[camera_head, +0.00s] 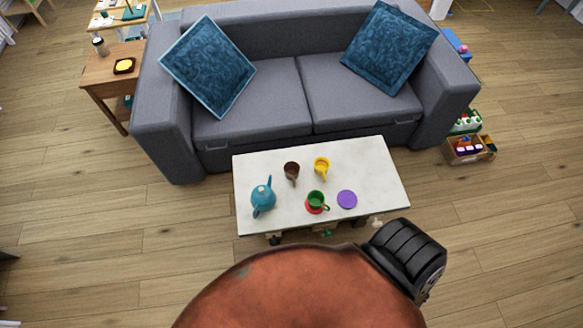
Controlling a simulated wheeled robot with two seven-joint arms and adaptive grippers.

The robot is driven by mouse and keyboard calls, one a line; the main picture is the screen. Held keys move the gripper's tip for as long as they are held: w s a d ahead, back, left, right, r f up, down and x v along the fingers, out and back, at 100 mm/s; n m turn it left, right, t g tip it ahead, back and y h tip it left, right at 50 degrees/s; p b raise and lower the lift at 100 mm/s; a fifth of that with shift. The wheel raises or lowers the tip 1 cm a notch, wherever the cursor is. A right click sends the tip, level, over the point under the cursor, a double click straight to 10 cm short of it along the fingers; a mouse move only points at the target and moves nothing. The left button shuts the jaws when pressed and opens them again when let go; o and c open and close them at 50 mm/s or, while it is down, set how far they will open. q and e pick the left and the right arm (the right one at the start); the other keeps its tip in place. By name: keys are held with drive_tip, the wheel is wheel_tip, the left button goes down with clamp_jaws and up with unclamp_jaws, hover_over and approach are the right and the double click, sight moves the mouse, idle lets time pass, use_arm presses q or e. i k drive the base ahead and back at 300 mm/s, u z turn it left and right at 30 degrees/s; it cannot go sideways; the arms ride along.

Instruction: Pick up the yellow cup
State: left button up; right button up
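A teal teapot (263,196) stands at the front left of the table. Neither of my grippers is in view.
A grey sofa (258,98) with blue pillows stands close behind the table. A wooden side table (101,73) is at the back left. A low toy box (465,152) sits right of the sofa. The wooden floor is clear left and right of the coffee table.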

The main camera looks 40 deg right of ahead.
sight(322, 165)
drive_tip(key=u, duration=1.9)
drive_tip(key=k, duration=3)
drive_tip(key=z, duration=0.65)
